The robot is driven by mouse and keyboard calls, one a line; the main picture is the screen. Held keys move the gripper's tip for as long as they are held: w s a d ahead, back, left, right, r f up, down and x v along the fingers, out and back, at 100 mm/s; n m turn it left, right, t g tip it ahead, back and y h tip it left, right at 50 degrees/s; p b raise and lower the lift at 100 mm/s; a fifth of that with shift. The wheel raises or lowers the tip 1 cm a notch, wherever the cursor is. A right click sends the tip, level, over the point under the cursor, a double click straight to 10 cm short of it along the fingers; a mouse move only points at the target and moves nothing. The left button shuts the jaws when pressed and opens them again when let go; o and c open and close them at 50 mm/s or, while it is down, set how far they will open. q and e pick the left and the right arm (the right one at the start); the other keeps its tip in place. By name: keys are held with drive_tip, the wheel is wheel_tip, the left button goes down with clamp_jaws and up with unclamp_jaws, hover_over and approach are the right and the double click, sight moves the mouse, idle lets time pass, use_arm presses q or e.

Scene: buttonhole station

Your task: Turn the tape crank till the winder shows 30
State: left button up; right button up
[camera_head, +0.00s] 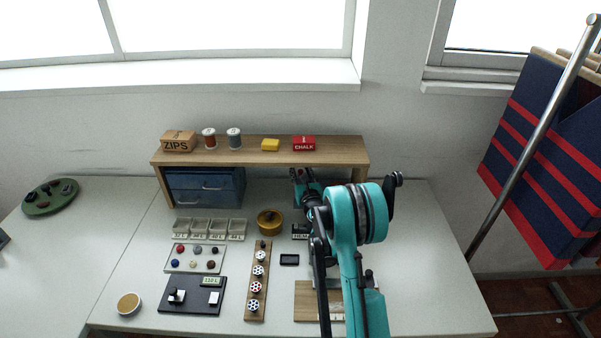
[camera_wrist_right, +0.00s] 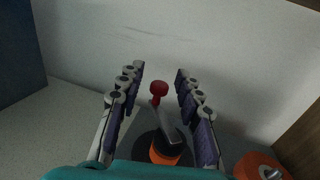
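The tape crank shows in the right wrist view: a red knob (camera_wrist_right: 158,89) on a grey crank arm (camera_wrist_right: 167,122), above an orange and dark hub (camera_wrist_right: 166,152). My right gripper (camera_wrist_right: 158,84) is open, with one row of purple-padded fingers on each side of the knob. I see a gap on both sides, so the fingers are apart from it. In the head view my right arm reaches to the back of the table, and the gripper (camera_head: 302,180) is small there. The arm hides most of the winder, and I cannot read its number. My left gripper is not in view.
A wooden shelf (camera_head: 258,148) with small boxes and spools stands behind, over blue drawers (camera_head: 205,187). Small trays (camera_head: 208,228), a round brown tin (camera_head: 269,221) and a wooden button strip (camera_head: 257,285) lie left of my arm. A rail with garments (camera_head: 545,150) stands right.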

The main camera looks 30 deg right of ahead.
clamp_jaws()
drive_tip(key=shift+h, duration=0.3)
drive_tip(key=m+g+h, duration=0.1)
drive_tip(key=d+m+g+h, duration=0.1)
drive_tip(key=h, duration=0.1)
drive_tip(key=shift+m, duration=0.4)
drive_tip(key=shift+s+d+m+g+h, duration=0.1)
drive_tip(key=shift+d+m+g+h, duration=0.2)
drive_tip(key=shift+m+g+h, duration=0.65)
drive_tip(key=shift+s+d+m+g+h, duration=0.1)
drive_tip(key=shift+d+m+g+h, duration=0.2)
drive_tip(key=shift+m+g+h, duration=0.6)
drive_tip(key=shift+h, duration=0.35)
unclamp_jaws()
